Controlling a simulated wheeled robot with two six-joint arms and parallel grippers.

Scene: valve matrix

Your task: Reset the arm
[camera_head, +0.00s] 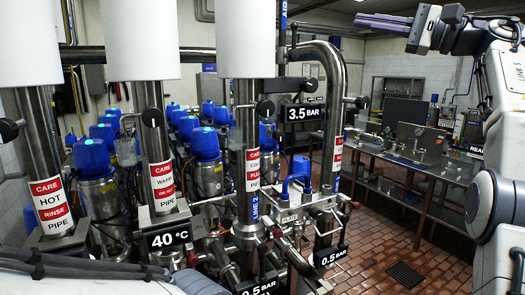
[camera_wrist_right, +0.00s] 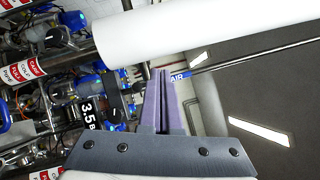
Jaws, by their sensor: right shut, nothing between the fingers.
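My right gripper (camera_head: 382,22) is raised at the top right of the head view, its purple fingers pointing left. Its fingers are closed together with nothing between them. It also shows in the right wrist view (camera_wrist_right: 163,75), where the two purple fingers lie side by side in front of the pipes. It appears apart from everything around it. My right arm (camera_head: 500,150) is bent up along the right edge of the head view. My left gripper does not show; a part of my own body lies along the lower left.
Steel pipes with red and white labels (camera_head: 163,185) and several blue-capped valves (camera_head: 92,157) fill the left and centre. Signs read 3.5 BAR (camera_head: 303,113) and 40 °C (camera_head: 168,238). A metal workbench (camera_head: 420,170) with equipment stands at the right. Brown tiled floor (camera_head: 375,235) is open between.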

